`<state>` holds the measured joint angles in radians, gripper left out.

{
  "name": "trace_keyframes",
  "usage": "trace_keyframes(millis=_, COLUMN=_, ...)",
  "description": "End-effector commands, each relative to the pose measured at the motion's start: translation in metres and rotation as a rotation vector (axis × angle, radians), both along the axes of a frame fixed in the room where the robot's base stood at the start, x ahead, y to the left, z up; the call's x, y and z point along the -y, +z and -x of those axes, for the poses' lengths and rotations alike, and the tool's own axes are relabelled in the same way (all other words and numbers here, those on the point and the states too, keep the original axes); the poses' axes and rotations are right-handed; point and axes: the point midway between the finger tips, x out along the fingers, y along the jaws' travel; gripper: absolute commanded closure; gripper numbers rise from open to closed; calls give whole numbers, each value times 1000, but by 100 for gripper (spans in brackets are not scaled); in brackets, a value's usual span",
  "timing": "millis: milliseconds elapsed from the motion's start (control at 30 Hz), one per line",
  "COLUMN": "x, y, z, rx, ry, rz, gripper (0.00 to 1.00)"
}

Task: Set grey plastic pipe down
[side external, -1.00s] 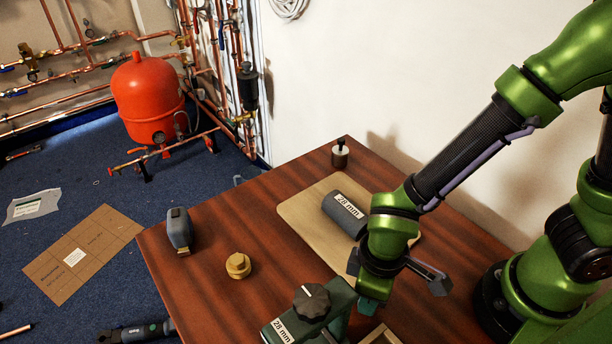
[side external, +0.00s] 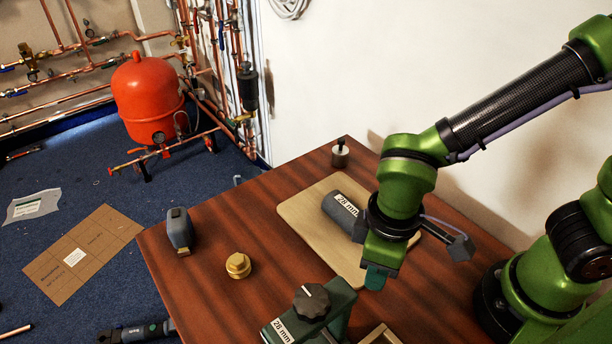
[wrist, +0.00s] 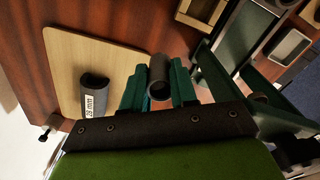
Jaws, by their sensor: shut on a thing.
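The grey plastic pipe (wrist: 160,72) is a short dark grey tube in the wrist view, pinched between my gripper's two teal fingers with one open end showing. My gripper (side external: 376,278) is shut on it. In the side view the fingers hang by the near right edge of the wooden board (side external: 300,213), and the pipe is hidden there. I cannot tell how high it is above the table. A thicker grey cylinder labelled 28 mm (side external: 343,213) lies on the board, beside the gripper; it also shows in the wrist view (wrist: 93,93).
A green tool with a black knob (side external: 311,303) stands in front of the gripper. A wooden frame (side external: 380,335) sits at the near edge. The board's left part is bare.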

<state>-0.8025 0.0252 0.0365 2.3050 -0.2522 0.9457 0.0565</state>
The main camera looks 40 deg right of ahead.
Motion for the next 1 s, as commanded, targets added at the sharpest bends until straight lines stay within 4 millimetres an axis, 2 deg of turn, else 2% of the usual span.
trace_keyframes(millis=67, x=2, y=9, z=-3, rx=2, ry=-13, rz=-2, gripper=100)
trace_keyframes(millis=167, x=11, y=6, z=-14, rx=-3, ry=-64, rz=1, gripper=100)
trace_keyframes(millis=267, x=19, y=-4, z=-44, rx=-5, ry=-138, rz=4, gripper=100)
trace_keyframes(millis=500, x=43, y=-30, z=-133, rx=-4, ry=-239, rz=2, gripper=100)
trace_keyframes(millis=600, x=49, y=-36, z=-160, rx=-2, ry=-238, rz=1, gripper=100)
trace_keyframes(millis=867, x=38, y=-33, z=-192, rx=-1, ry=-181, rz=0, gripper=100)
trace_keyframes(millis=1000, x=24, y=-37, z=-222, rx=0, ry=-179, rz=1, gripper=100)
